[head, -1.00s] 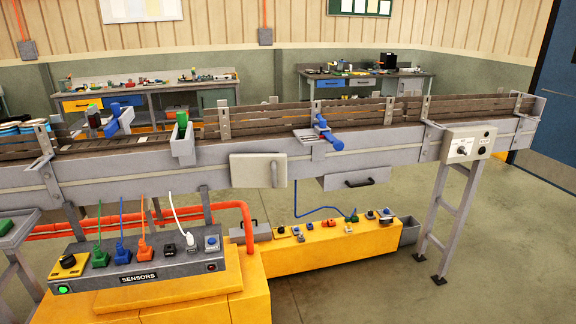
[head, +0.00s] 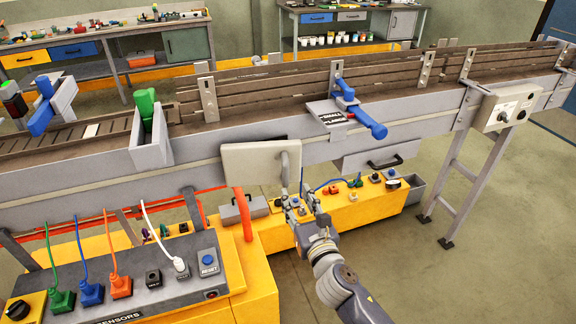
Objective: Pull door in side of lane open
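The door (head: 250,163) is a pale grey rectangular panel on the side of the lane (head: 205,170), with an upright grey handle (head: 285,168) near its right edge. It looks closed or nearly closed. My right gripper (head: 299,194) comes up from below and is just under the handle's lower end. Its two fingers are apart, with nothing seen between them. Whether a finger touches the handle I cannot tell. My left gripper is not in view.
A grey bin with a black handle (head: 384,163) hangs under the lane to the right. Below are a yellow base (head: 350,215) with small knobs and a sensor panel with coloured cables (head: 145,275). A blue lever (head: 367,122) juts from the lane. Clear floor (head: 480,270) lies right.

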